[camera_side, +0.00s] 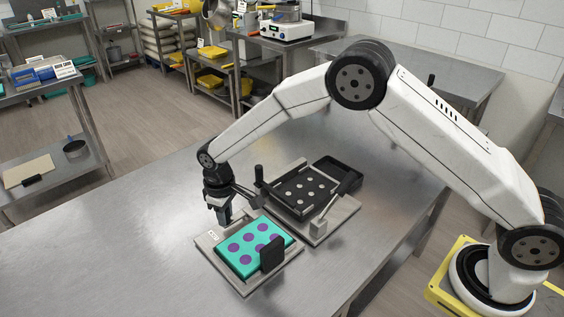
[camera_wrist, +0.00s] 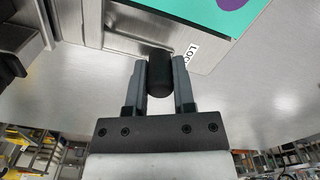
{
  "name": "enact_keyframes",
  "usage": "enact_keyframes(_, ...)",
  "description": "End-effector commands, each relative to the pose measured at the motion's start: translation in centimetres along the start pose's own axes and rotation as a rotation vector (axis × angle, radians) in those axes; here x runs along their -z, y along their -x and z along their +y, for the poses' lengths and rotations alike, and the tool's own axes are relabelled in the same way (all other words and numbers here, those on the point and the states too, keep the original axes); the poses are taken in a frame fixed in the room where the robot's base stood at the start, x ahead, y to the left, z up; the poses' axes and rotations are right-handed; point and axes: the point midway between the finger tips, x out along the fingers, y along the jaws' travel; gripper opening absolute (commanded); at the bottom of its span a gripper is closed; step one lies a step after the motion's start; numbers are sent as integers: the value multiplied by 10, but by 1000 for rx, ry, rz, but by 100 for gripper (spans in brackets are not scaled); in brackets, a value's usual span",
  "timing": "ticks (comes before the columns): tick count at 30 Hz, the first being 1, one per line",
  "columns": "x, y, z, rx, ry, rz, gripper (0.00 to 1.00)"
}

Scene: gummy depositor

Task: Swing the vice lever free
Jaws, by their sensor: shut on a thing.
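My gripper (camera_side: 225,217) points down at the far left corner of a grey plate (camera_side: 243,288). In the wrist view its two grey fingers (camera_wrist: 160,72) are shut on a black rounded knob (camera_wrist: 159,78), which I take to be the vice lever's handle. The rest of the lever is mostly hidden. A white label (camera_wrist: 192,50) with letters starting "LOC" lies beside it. A teal mould (camera_side: 263,229) with several purple round spots sits on the plate, with a black upright block (camera_side: 271,254) at its near side.
Behind and right, a second grey plate (camera_side: 315,238) carries a black tray (camera_side: 297,205) with several pale dots. The steel table (camera_side: 110,240) is clear at left.

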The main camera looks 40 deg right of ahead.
Motion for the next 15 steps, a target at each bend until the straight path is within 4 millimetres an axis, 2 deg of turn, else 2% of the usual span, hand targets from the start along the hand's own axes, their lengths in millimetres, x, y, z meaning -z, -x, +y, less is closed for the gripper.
enact_keyframes(8, 6, 0, 4, 0, -104, -2, 0)
enact_keyframes(15, 14, 0, 11, 0, -280, -3, 0)
